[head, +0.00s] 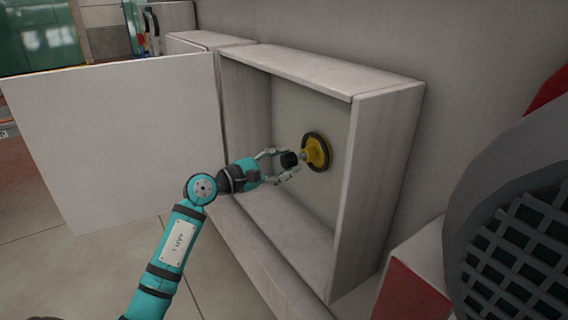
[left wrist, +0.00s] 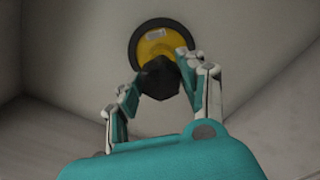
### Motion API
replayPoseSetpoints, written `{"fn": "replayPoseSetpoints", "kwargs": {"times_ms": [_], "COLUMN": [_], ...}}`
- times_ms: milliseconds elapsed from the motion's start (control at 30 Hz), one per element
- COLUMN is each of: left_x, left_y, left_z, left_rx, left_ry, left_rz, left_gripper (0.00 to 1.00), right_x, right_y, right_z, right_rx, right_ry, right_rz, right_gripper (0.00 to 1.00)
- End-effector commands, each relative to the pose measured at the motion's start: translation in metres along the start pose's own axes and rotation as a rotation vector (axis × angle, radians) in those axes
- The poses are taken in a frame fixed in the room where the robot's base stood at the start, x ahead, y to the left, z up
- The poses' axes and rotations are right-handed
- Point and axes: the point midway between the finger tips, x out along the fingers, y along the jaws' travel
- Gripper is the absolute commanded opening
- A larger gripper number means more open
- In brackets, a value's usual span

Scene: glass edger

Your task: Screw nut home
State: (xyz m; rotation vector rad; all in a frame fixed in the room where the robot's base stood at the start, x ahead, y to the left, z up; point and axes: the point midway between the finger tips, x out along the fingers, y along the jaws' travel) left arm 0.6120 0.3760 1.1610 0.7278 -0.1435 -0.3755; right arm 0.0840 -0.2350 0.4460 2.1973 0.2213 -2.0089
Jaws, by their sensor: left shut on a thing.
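The nut (head: 289,159) is a black knob-like piece at the front of a yellow disc with a black rim (head: 318,152), inside an open wall box. In the left wrist view the nut (left wrist: 159,78) is dark and faceted, in front of the yellow disc (left wrist: 157,43). My left gripper (head: 285,161) reaches into the box with its fingers on both sides of the nut, shut on it. It also shows in the left wrist view (left wrist: 158,85). The spindle behind the nut is mostly hidden. My right gripper is not in view.
The light grey box (head: 387,160) has side walls, a top and a ledge close around the arm. Its white door (head: 125,140) stands open to the left. A large grey grille (head: 520,240) and a red-fronted block (head: 411,298) are at the right.

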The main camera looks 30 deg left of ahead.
Motion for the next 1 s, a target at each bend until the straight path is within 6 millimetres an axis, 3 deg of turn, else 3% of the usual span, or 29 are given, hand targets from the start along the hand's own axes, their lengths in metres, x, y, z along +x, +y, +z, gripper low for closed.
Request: {"fn": "replayPoseSetpoints", "kwargs": {"times_ms": [1000], "left_x": [-0.0001], "left_y": [0.0004], "left_z": [0.0003], "left_rx": [-0.001], "left_ry": [-0.001], "left_rz": [0.001], "left_gripper": [0.07], "right_x": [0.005], "right_y": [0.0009], "right_z": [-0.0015], "right_rx": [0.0], "right_ry": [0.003], "right_rz": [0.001], "right_gripper": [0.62]}}
